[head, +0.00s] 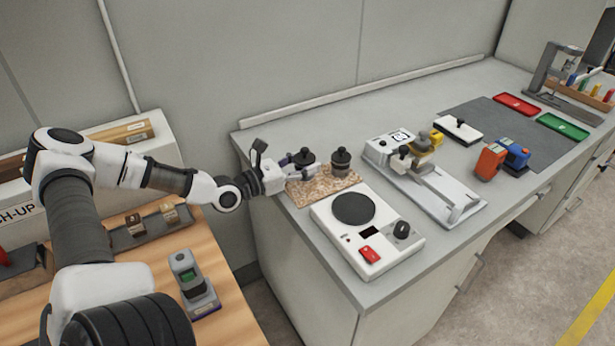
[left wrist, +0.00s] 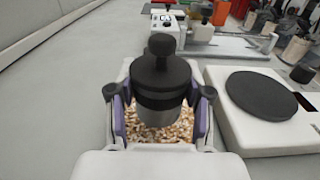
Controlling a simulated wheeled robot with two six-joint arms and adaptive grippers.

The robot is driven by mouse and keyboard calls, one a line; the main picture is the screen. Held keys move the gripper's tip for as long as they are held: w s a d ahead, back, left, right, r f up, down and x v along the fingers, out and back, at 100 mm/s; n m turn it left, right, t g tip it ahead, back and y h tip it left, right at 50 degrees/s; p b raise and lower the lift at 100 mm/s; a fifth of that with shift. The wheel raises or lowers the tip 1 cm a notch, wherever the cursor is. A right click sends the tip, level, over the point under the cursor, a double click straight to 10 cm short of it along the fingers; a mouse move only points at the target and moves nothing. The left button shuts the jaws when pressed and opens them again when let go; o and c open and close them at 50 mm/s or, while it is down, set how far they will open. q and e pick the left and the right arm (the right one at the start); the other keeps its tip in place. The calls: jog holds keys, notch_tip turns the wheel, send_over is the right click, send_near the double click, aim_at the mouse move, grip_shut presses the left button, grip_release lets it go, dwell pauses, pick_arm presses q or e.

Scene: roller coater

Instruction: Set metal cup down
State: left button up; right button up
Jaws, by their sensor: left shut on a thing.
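My left gripper (head: 301,173) is shut on a metal cup (head: 304,158) with a black lid and knob. In the left wrist view, the cup (left wrist: 160,88) stands upright between the purple-lined fingers (left wrist: 160,122). The cup is over the left part of a speckled cork mat (head: 322,187); I cannot tell whether its base touches the mat. A second black-lidded metal cup (head: 341,163) stands on the mat to the right, and it also shows just beyond the held cup in the left wrist view (left wrist: 162,46). My right gripper is not in view.
A white hotplate (head: 375,246) with a round dark plate stands in front of the mat. The roller coater (head: 430,180) is to the right. Orange (head: 490,162) and blue (head: 516,153) items stand on a dark mat (head: 500,120). The bench behind the cups is clear.

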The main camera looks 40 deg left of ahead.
pick_arm(q)
notch_tip(320, 180, down, 4)
jog(key=shift+r+b, duration=0.25)
jog(key=shift+b, duration=0.95)
jog(key=shift+d+f+b, duration=0.1)
jog(key=shift+f+b, duration=0.2)
jog(key=shift+r, duration=0.25)
jog(key=shift+f, duration=0.25)
jog(key=o, duration=1.3)
jog(key=shift+r, duration=0.15)
